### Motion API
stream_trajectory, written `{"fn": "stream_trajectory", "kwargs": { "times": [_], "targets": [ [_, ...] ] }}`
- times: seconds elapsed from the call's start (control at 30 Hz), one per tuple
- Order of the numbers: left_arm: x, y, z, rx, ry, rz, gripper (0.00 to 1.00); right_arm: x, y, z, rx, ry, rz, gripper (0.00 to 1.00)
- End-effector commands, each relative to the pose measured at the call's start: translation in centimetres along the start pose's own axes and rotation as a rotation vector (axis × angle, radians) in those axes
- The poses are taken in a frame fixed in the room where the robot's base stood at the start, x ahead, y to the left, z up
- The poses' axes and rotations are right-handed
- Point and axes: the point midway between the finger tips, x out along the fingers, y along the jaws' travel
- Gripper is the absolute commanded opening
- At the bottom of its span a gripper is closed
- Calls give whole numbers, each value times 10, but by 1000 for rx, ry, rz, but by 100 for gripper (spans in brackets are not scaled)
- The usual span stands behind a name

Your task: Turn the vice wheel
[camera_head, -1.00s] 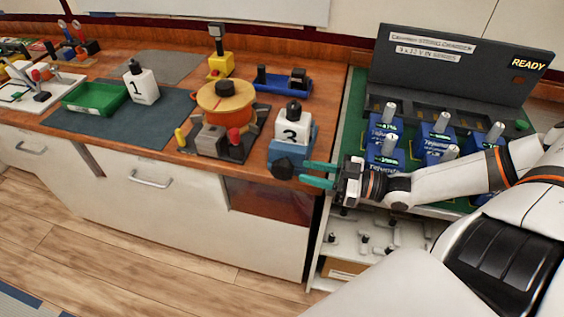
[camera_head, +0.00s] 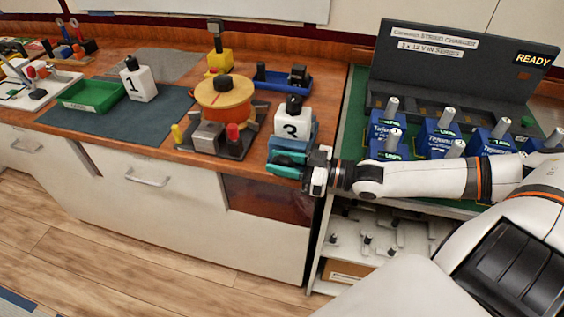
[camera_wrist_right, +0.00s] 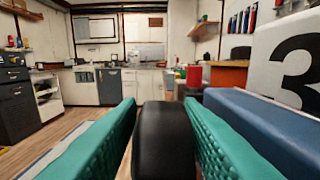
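The blue vice (camera_head: 303,136) stands at the right end of the wooden counter, below the white block marked 3 (camera_head: 293,121). Its dark wheel faces the counter's front edge and is mostly hidden by my fingers in the head view. In the right wrist view the black wheel (camera_wrist_right: 161,135) lies between the two teal fingers. My right gripper (camera_head: 287,165) straddles the wheel, one finger on each side, with narrow gaps showing near the bottom of the wrist view. Contact at the fingertips is hard to judge. My left gripper is not in view.
An orange spool (camera_head: 224,97) on a dark base stands left of the vice. A blue tray (camera_head: 270,81) lies behind it. Blue batteries (camera_head: 440,138) stand in the charger at the right, near my right arm. Open floor lies in front of the counter.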

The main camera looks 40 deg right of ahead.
Motion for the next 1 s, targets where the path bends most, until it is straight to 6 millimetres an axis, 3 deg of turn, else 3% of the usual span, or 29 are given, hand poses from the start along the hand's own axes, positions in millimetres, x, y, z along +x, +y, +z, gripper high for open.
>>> {"fn": "stream_trajectory", "kwargs": {
  "times": [0.17, 0.4, 1.0],
  "targets": [
    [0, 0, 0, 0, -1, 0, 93, 0, 0, 0, 0, 0, 0, 33],
    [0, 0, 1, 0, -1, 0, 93, 0, 0, 0, 0, 0, 0, 1],
    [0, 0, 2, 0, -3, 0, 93, 0, 0, 0, 1, 0, 1, 1]
  ]
}}
